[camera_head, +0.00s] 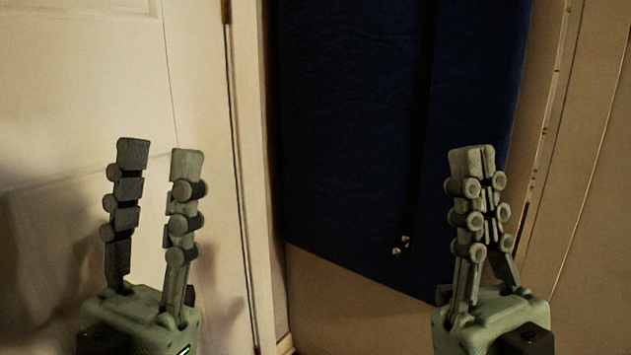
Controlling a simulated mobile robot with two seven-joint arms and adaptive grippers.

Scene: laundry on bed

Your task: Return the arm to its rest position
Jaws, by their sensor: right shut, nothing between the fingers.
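My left gripper (161,155) stands upright at the lower left of the head view. Its two fingers are apart, with nothing between them. My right gripper (472,155) stands upright at the lower right. Its fingertips are together and it holds nothing. Both grippers point up in front of the wall and the dark blue panel. The rest of both arms is below the picture edge.
A pale door or wall panel (90,70) fills the left side. A dark blue hanging panel (350,130) fills the middle, behind the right gripper. A pale wall (600,200) is at the right. No bed or laundry shows.

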